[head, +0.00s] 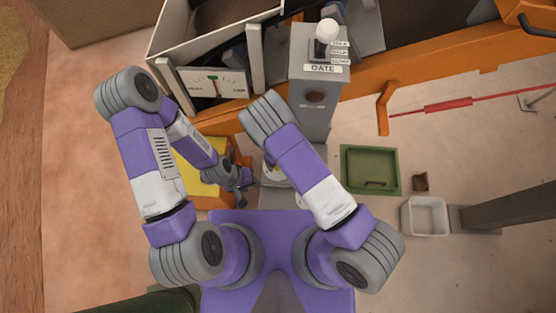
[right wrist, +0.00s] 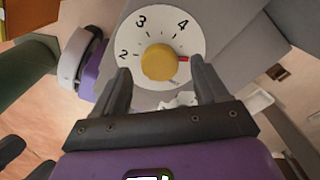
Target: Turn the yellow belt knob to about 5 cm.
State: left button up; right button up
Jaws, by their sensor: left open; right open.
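The yellow belt knob (right wrist: 159,62) sits at the centre of a white dial (right wrist: 133,43) in the right wrist view. The numbers 2, 3 and 4 show on the dial. A red mark at the knob's right edge points right, past the 4. My right gripper (right wrist: 160,74) is open, its two fingers to either side of the knob's near side, with no clear contact. In the head view my right arm hides this gripper and most of the dial. My left gripper (head: 242,186) is open beside a yellow box (head: 205,172), left of the dial's grey stand.
A grey post marked GATE (head: 318,85) with a white-topped lever stands behind the dial. A green tray (head: 370,147), a small brown block (head: 420,182) and a white bin (head: 403,218) are at right. An orange beam (head: 440,75) crosses behind.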

notch_tip(320, 180, up, 6)
jog(key=shift+p, duration=0.6)
jog(key=shift+s+f, duration=0.1)
